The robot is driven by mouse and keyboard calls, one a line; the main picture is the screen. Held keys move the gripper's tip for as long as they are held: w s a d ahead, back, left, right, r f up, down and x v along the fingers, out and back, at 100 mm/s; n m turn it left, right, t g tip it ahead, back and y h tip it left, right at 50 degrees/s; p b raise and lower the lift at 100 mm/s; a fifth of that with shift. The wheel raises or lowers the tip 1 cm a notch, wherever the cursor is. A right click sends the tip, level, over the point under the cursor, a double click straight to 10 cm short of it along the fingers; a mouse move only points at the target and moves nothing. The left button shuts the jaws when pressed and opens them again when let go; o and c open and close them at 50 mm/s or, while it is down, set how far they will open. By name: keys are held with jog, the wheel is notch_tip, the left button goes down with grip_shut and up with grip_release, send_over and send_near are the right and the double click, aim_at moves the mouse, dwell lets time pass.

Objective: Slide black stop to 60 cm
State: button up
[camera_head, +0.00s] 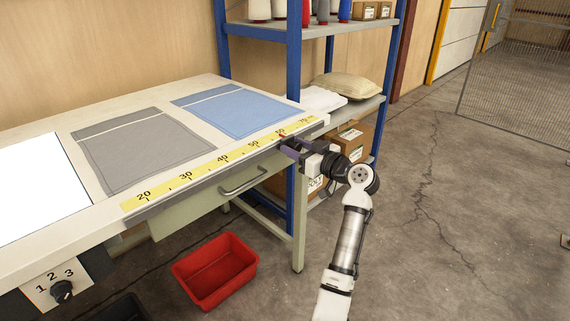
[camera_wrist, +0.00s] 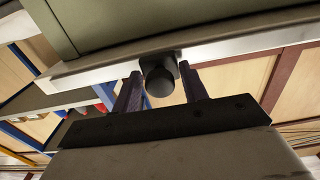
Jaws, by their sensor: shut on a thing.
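The yellow scale (camera_head: 205,167) runs along the front edge of the worktable, with numbers from 20 at the left up to about 70 at the right. My gripper (camera_head: 288,148) is at the table's front edge, close to the 60 mark. In the wrist view, the black stop (camera_wrist: 158,80) is a round knob on the metal rail (camera_wrist: 230,50). A small reddish mark shows near 60.
Grey cloth (camera_head: 140,150) and blue cloth (camera_head: 232,110) lie flat on the table. A drawer handle (camera_head: 243,181) sticks out left of my gripper. A red bin (camera_head: 214,270) stands on the floor below. A blue shelf post (camera_head: 294,60) rises behind. Floor to the right is clear.

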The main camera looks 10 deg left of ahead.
jog(key=shift+w+d, duration=0.65)
jog(key=shift+w, duration=0.15)
jog(key=o, duration=1)
jog(key=shift+o, duration=0.2)
jog(key=b+v, duration=0.1)
jog(key=v, duration=1.3)
jog(key=shift+a, duration=0.15)
